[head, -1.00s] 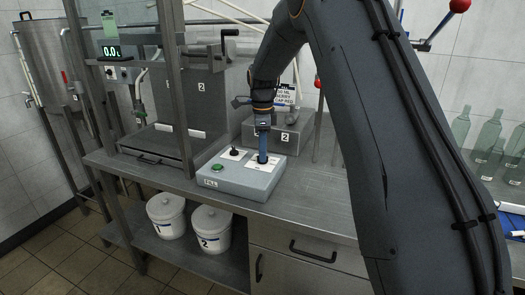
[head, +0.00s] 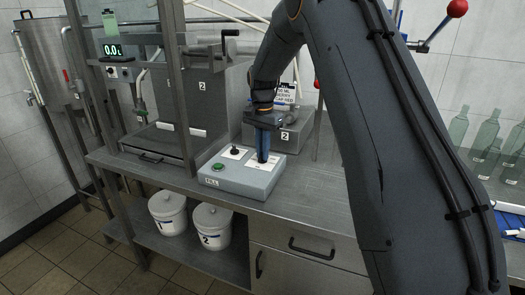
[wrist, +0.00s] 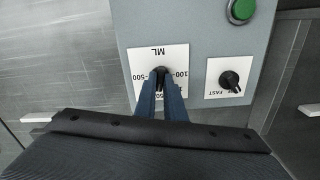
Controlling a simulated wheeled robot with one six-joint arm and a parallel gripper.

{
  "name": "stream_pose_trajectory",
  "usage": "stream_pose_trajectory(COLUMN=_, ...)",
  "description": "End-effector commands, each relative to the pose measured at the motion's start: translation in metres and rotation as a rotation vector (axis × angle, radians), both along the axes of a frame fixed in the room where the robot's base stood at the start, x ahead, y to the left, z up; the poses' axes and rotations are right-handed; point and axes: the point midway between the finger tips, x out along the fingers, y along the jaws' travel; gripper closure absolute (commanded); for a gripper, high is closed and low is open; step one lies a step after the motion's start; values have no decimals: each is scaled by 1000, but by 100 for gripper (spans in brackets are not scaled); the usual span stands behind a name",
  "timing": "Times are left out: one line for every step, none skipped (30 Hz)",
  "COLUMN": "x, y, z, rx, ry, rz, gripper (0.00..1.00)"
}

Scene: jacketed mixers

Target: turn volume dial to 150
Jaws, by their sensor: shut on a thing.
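The volume dial (wrist: 161,71) is a small black knob on a white plate marked ML, with 100 and 500 readable in the wrist view. My gripper (wrist: 161,82) is shut on this knob, its two blue fingers on either side. The fingers hide the lower part of the plate and most of the knob, so I cannot tell its pointer's setting. In the head view my gripper (head: 263,157) points straight down onto the right-hand plate of the grey control box (head: 240,185) marked FILL.
A second black knob (wrist: 229,80), on a plate marked FAST, sits beside the dial. A green button (wrist: 241,10) is on the same box. The display (head: 112,51) reads 0.0 L. Metal posts stand left of the box; the bench to its right is clear.

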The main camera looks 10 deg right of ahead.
Motion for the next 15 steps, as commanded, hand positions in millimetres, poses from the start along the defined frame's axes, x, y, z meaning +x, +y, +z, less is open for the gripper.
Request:
stream_pose_trajectory(x=1, y=0, z=2, rx=1, ry=-2, rz=43, gripper=100)
stream_pose_trajectory(x=0, y=1, z=2, rx=1, ry=-2, rz=72, gripper=100)
stream_pose_trajectory(x=0, y=1, z=2, rx=1, ry=-2, rz=110, gripper=100)
stream_pose_trajectory(x=0, y=1, z=2, rx=1, ry=-2, rz=138, gripper=100)
stream_pose_trajectory(x=0, y=1, z=2, rx=1, ry=-2, rz=167, gripper=100)
stream_pose_trajectory(x=0, y=1, z=2, rx=1, ry=-2, rz=205, gripper=100)
stream_pose_trajectory(x=0, y=1, z=2, rx=1, ry=-2, rz=233, gripper=100)
stream_pose_trajectory(x=0, y=1, z=2, rx=1, ry=-2, rz=262, gripper=100)
stream_pose_trajectory(x=0, y=1, z=2, rx=1, ry=-2, rz=300, gripper=100)
stream_pose_trajectory(x=0, y=1, z=2, rx=1, ry=-2, rz=328, gripper=100)
stream_pose_trajectory(x=0, y=1, z=2, rx=1, ry=-2, rz=357, gripper=100)
stream_pose_trajectory(x=1, y=1, z=2, rx=1, ry=-2, rz=395, gripper=100)
stream_pose_trajectory(x=1, y=1, z=2, rx=1, ry=-2, rz=423, gripper=100)
stream_pose_trajectory(x=1, y=1, z=2, rx=1, ry=-2, rz=452, gripper=100)
stream_pose_trajectory(x=1, y=1, z=2, rx=1, ry=-2, rz=490, gripper=100)
